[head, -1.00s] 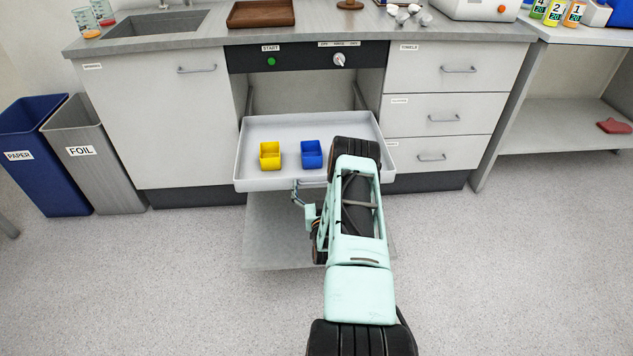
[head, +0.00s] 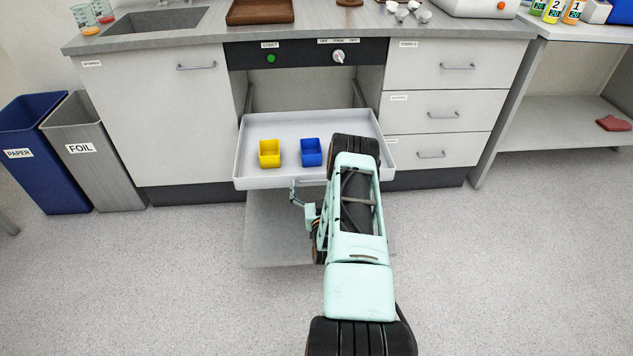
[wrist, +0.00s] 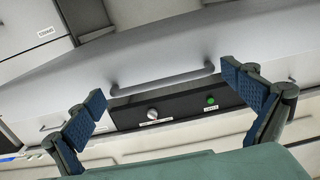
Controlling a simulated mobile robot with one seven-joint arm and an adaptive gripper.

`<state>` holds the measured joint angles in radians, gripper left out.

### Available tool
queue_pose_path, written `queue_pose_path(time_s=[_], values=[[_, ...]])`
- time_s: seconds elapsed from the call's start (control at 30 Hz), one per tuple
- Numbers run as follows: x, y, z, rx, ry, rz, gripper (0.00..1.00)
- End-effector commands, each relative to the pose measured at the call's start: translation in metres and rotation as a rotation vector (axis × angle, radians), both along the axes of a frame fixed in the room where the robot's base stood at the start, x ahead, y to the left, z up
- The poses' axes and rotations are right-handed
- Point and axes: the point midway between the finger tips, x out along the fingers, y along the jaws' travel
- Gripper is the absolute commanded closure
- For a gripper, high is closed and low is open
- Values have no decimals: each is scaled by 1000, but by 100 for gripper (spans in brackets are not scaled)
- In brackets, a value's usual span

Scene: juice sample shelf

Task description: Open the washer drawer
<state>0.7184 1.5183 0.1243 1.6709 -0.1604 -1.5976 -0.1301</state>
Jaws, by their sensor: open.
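The washer drawer (head: 275,183) is a wide white tray, pulled well out from the bay under the dark control panel. A yellow cup (head: 269,153) and a blue cup (head: 311,152) stand upright in it. My gripper (head: 297,193) is low at the drawer's front, with my arm hiding the front's right part. In the wrist view my gripper (wrist: 165,90) is open, one blue-padded finger at each side. The drawer's bar handle (wrist: 165,80) shows between and beyond the fingertips; neither finger appears closed on it.
The control panel (head: 300,56) has a green start button (head: 271,58) and a knob (head: 338,57). A closed cabinet (head: 150,120) is left, closed drawers (head: 440,105) right. Paper bin (head: 45,155) and foil bin (head: 95,150) stand far left. Floor before the cabinets is clear.

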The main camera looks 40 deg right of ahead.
Motion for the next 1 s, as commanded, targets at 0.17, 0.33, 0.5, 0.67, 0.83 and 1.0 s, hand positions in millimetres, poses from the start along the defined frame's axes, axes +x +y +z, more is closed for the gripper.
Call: queue_pose_path(time_s=[0.17, 0.33, 0.5, 0.67, 0.83, 1.0], values=[[-25, 15, -1, 2, 3, 1, 0], [-57, 36, -2, 3, 5, 1, 0], [-83, 51, -1, 2, 3, 0, 0], [-95, 58, 0, 1, 2, 0, 0], [-98, 60, 0, 0, 0, 0, 0], [-98, 60, 0, 0, 0, 0, 0]])
